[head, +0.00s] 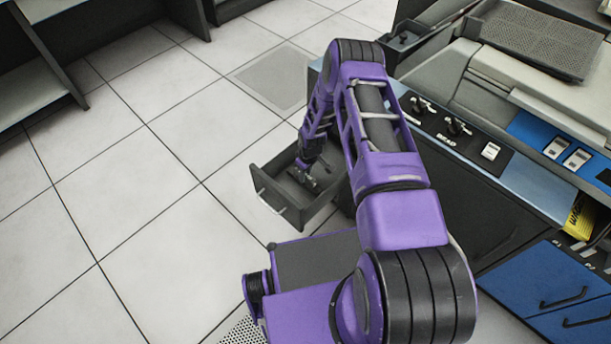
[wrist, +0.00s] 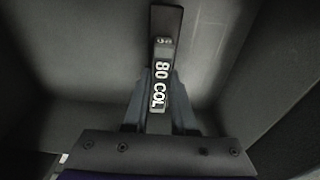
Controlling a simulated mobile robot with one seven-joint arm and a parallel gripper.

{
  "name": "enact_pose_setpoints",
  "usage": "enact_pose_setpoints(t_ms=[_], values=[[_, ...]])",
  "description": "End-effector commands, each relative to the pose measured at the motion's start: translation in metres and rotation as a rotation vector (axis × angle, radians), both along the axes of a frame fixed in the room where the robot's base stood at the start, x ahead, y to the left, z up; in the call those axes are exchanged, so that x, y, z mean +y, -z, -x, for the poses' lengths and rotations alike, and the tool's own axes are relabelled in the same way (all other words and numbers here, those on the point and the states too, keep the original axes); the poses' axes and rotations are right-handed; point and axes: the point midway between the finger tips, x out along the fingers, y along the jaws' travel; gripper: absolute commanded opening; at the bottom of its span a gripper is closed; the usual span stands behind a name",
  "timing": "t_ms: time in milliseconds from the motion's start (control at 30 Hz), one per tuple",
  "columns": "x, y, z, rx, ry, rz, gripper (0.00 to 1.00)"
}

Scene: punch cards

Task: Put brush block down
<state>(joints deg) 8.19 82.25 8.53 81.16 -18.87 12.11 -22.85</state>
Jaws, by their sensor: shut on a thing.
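The brush block (wrist: 163,60) is a narrow dark bar with white "80 COL" lettering, upright in the middle of the wrist view. My gripper (wrist: 160,88) is shut on it, one finger on each side. Around them are the dark walls and floor of an open drawer (head: 282,207), which also shows in the wrist view (wrist: 80,60). In the head view my gripper (head: 303,178) reaches down into this drawer. The block is too small there to make out clearly. I cannot tell whether it touches the drawer floor.
The drawer sticks out from a blue and grey machine (head: 480,175) with switches on its top panel. Dark shelves (head: 35,60) stand at the upper left. The tiled floor (head: 130,170) between is clear.

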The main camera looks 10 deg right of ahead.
Motion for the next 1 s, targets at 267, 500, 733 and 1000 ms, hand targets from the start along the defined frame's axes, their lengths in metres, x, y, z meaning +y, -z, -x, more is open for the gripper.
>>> enact_pose_setpoints(t_ms=[267, 500, 733, 1000], values=[[0.000, 0.003, -0.001, -0.001, 0.000, 0.000, 0.00], [0.000, 0.005, 0.000, -0.001, 0.000, 0.000, 0.48], [0.000, 0.005, 0.000, -0.001, 0.000, 0.000, 0.55], [-0.001, -0.013, 0.000, -0.003, 0.000, 0.001, 0.55]])
